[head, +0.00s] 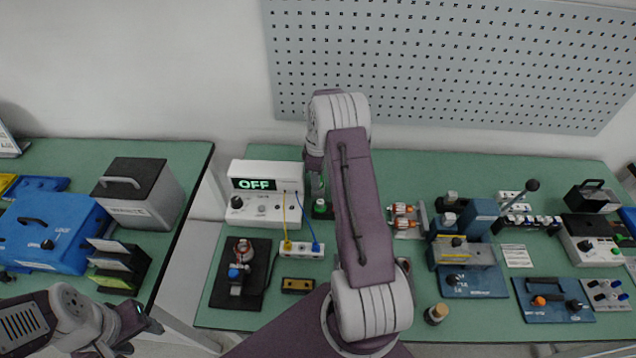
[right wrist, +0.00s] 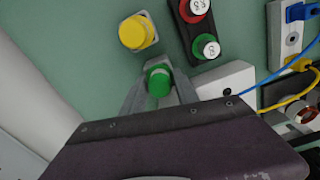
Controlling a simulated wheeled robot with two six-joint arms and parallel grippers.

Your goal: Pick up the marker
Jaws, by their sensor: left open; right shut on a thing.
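A green-capped round piece (right wrist: 158,82), which looks like the marker seen end-on, sits between the fingers of my right gripper (right wrist: 158,90) in the right wrist view. The fingers are shut on it. In the head view a green cap (head: 320,206) shows just left of my right arm, beside the white "OFF" box; my arm hides most of that gripper. My left gripper (head: 140,328) is open and empty at the lower left, in front of the left table.
A yellow-capped piece (right wrist: 137,32) and a dark block with red and green labelled buttons (right wrist: 198,25) are close to the right gripper. The white "OFF" box (head: 262,207) has yellow and blue cables. A blue case (head: 50,230) stands on the left table; a gap separates the tables.

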